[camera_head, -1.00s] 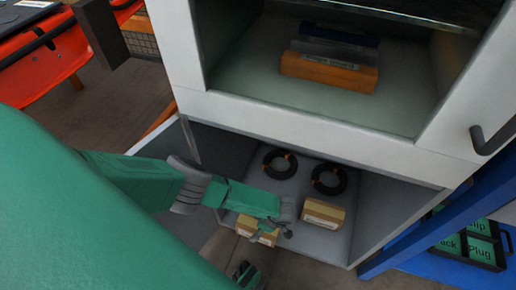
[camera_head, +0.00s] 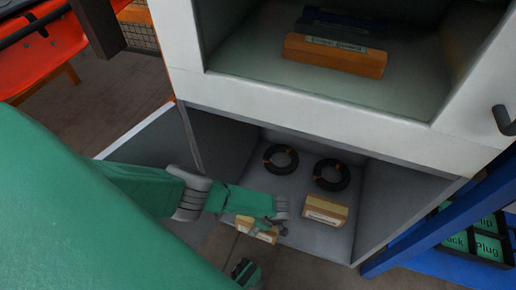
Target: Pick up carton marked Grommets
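Two tan cartons are in the open lower compartment of the white cabinet. The right carton (camera_head: 325,210) has a pale label on its front, too small to read. The left carton (camera_head: 264,236) is nearer the front edge and partly hidden by my arm; I cannot read which carton says Grommets. My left gripper (camera_head: 281,216) is at the end of the green arm, just above and beside the left carton's right end. Its fingers are small and partly hidden, so neither opening nor contact is clear.
Two black rings (camera_head: 281,159) with orange ties lie behind the cartons. The compartment's side walls and the cabinet bottom above (camera_head: 300,132) bound the space. An orange box (camera_head: 335,56) sits on the upper shelf. Labelled green bins (camera_head: 487,247) are at right.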

